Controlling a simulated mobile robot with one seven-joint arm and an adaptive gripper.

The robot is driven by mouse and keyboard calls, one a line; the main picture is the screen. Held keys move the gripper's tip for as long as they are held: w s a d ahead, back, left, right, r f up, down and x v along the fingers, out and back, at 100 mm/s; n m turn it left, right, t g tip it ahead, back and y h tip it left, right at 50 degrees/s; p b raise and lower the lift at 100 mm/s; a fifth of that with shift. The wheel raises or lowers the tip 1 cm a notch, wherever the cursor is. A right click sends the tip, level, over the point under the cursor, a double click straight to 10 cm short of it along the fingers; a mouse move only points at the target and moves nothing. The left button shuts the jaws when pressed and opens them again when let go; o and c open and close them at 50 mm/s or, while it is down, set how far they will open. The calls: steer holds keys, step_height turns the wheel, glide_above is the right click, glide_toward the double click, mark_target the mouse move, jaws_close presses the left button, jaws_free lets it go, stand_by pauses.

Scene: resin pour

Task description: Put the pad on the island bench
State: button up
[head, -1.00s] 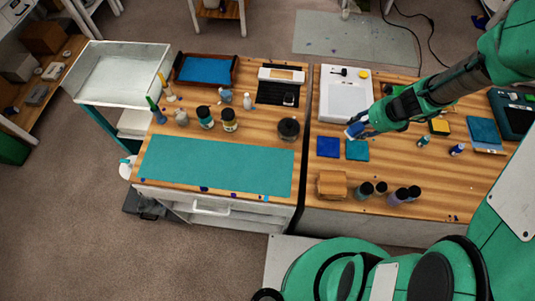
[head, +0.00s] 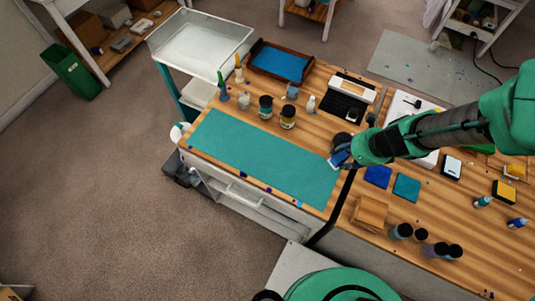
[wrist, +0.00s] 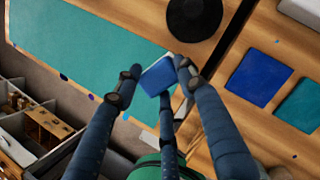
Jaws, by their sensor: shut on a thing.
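My gripper (head: 338,160) is shut on a small blue-and-white pad (head: 338,157). In the wrist view the fingers (wrist: 155,80) grip the pad (wrist: 158,76) at its two sides, with its blue face showing. The pad is over the right end of the teal mat (head: 262,155), near the seam between two wooden bench tops; its height above them is hard to tell. The left bench top (head: 335,75) carries the mat, and the right bench top (head: 365,235) adjoins it. No label shows which is the island bench.
A dark round pot (wrist: 194,15) is close to the gripper. Blue (head: 378,177) and teal (head: 406,187) squares lie on the right top, near a wooden block (head: 369,213) and several jars. Jars (head: 266,107) and a blue tray (head: 282,63) stand behind the mat.

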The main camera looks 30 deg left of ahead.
steer(key=s+a+f+n+g+b, duration=0.1)
steer(key=s+a+n, duration=0.4)
steer(key=s+a, duration=1.1)
steer(key=shift+s+f+g, duration=0.4)
steer(key=shift+s+g, duration=0.2)
steer(key=shift+s, duration=0.6)
steer(key=shift+w+a, duration=0.1)
steer(key=w+a, duration=0.3)
steer(key=a, duration=0.1)
steer(key=w+a+f+b, duration=0.1)
steer(key=w+a, duration=0.2)
steer(key=a, duration=0.1)
steer(key=w+a, duration=0.4)
steer(key=shift+a+f, duration=0.15)
steer(key=shift+f, duration=0.1)
steer(key=shift+f+b, duration=1.1)
steer(key=shift+f, duration=0.7)
